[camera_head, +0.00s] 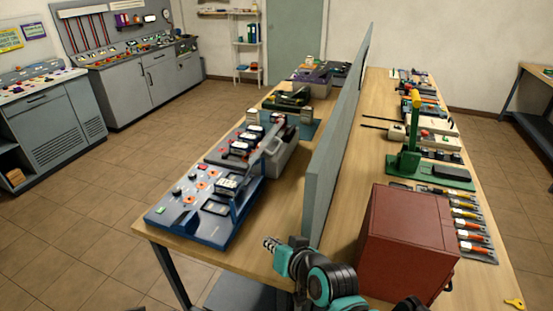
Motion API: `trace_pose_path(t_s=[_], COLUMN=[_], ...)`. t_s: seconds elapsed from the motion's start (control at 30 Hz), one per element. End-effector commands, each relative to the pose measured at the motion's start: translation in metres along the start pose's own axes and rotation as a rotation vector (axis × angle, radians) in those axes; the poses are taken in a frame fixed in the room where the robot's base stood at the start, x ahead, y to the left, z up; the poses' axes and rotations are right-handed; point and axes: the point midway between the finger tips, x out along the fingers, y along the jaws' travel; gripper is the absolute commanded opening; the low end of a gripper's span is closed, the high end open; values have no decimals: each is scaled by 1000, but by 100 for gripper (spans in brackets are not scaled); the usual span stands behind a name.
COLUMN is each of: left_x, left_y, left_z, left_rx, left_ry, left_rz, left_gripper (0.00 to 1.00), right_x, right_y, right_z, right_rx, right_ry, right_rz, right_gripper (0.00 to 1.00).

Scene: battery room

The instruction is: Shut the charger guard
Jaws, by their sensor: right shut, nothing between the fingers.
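A blue charger-like panel (185,222) lies on the near left end of the long wooden table, with red and black knobs and small dark modules on it. A raised blue frame (247,200) stands at its right side. It may be the charger guard, but I cannot tell for sure, nor how far open it is. My right gripper (269,243) is shut and empty, low in the middle of the view. In the picture it is to the right of the blue panel and apart from it. My left gripper is not in view.
A grey upright divider (323,170) runs along the table (340,200). A dark red box (405,240) stands at the near right. Grey consoles (145,85) line the left wall; tiled floor between is clear.

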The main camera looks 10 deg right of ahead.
Motion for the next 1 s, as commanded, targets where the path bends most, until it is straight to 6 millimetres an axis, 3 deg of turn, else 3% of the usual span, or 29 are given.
trace_pose_path(t_s=[0.3, 0.4, 0.5, 0.57, 0.7, 0.87, 1.0], left_x=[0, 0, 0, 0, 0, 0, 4], left_y=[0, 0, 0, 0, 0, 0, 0], left_z=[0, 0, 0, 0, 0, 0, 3], left_rx=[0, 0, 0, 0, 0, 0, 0], left_ry=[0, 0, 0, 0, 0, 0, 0], left_rz=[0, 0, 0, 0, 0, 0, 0], left_gripper=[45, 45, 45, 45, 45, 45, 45], right_x=[30, 39, 50, 57, 72, 80, 90], right_y=[-59, -63, -46, -29, 7, 26, 33], right_z=[-98, -137, -164, -169, -160, -150, -158], right_rx=[384, 613, 900, 1056, 1317, 1432, 1440], right_ry=[332, 485, 647, 730, 856, 910, 916], right_rz=[-243, -323, -370, -371, -333, -298, -294], right_gripper=[0, 0, 0, 0, 0, 0, 0])
